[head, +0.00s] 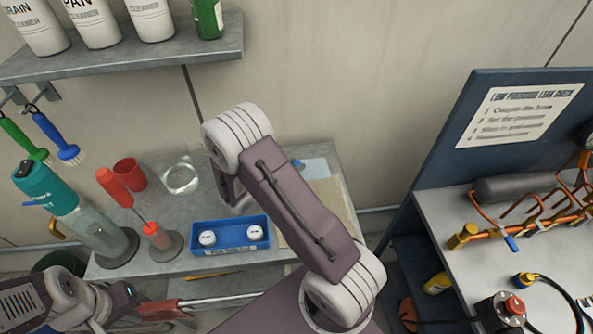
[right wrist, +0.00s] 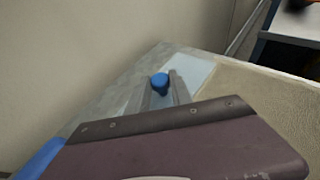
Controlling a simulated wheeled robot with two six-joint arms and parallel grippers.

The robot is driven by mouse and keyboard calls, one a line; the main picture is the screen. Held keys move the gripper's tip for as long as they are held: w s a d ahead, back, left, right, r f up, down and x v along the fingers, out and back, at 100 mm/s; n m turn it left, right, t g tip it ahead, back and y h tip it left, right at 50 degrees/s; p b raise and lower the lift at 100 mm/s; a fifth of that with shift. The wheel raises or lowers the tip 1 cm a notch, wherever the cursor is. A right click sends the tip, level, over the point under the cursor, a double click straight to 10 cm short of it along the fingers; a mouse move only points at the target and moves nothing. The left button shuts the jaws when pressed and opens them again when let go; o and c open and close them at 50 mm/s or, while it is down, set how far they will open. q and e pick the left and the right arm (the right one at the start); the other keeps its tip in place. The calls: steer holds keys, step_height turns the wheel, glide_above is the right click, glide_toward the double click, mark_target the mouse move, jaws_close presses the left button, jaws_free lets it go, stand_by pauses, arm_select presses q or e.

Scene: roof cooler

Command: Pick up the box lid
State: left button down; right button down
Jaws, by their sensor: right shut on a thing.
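In the right wrist view my right gripper (right wrist: 163,90) is shut on a small round blue knob (right wrist: 160,82), which shows between its fingertips. A pale blue flat piece (right wrist: 195,72) lies just beyond the fingers; I cannot tell whether it is the box lid or joined to the knob. In the head view a pale blue patch (head: 313,166) shows on the bench beside my right arm, which hides my right gripper there.
A blue tray (head: 231,247) with two white round pieces stands on the grey bench. A tan mat (head: 335,205) lies at right. Copper pipework fills the right bench.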

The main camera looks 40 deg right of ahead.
steer(key=r+p, duration=0.2)
steer(key=r, duration=0.1)
steer(key=s+r+p, duration=0.1)
steer(key=r+p, duration=0.1)
steer(key=s+r+p, duration=0.6)
steer(key=s+p, duration=0.4)
steer(key=p, duration=0.3)
steer(key=shift+s+d, duration=0.2)
steer(key=shift+s, duration=0.2)
